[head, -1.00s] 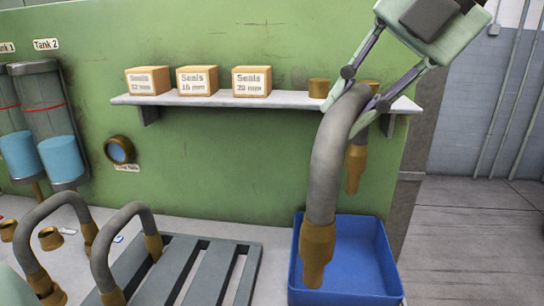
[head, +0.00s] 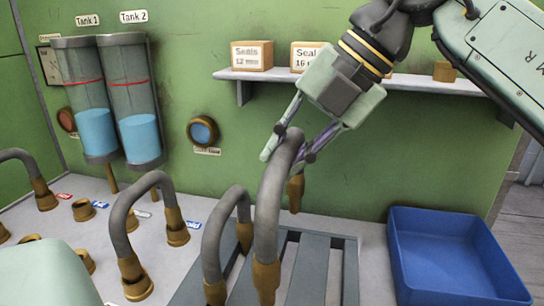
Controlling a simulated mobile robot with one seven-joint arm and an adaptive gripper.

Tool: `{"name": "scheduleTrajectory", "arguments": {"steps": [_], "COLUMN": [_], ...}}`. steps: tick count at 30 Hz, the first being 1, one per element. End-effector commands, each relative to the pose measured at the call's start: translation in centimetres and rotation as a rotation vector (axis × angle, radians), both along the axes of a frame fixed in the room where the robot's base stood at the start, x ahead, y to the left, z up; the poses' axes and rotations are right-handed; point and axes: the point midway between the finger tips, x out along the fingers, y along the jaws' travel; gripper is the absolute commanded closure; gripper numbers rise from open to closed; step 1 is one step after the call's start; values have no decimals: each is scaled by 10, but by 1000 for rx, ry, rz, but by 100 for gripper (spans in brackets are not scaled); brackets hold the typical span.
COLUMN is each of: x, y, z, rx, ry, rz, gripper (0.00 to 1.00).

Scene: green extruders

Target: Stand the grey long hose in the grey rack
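My gripper (head: 291,147) is shut on the top bend of a grey hose (head: 268,205) with brass ends, which hangs bend-up. Its near brass end (head: 266,280) hangs in front of the grey slatted rack (head: 322,270), and its far brass end (head: 296,192) shows higher, behind. I cannot tell whether the near end touches the rack. Another bent grey hose (head: 214,235) with brass ends stands at the rack's left side, just left of the held hose.
More grey hoses stand on brass fittings at left, one nearer (head: 120,215) and one at the edge (head: 20,156). A blue bin (head: 405,285) stands right of the rack. A shelf (head: 400,83) with seal boxes (head: 252,55) and two tanks (head: 138,95) are at the back.

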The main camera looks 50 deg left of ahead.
Motion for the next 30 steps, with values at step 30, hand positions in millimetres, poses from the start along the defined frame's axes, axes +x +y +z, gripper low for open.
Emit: {"name": "scheduleTrajectory", "arguments": {"steps": [30], "x": [0], "y": [0], "z": [-54], "rx": [2], "ry": [-1], "rz": [0], "gripper": [100]}}
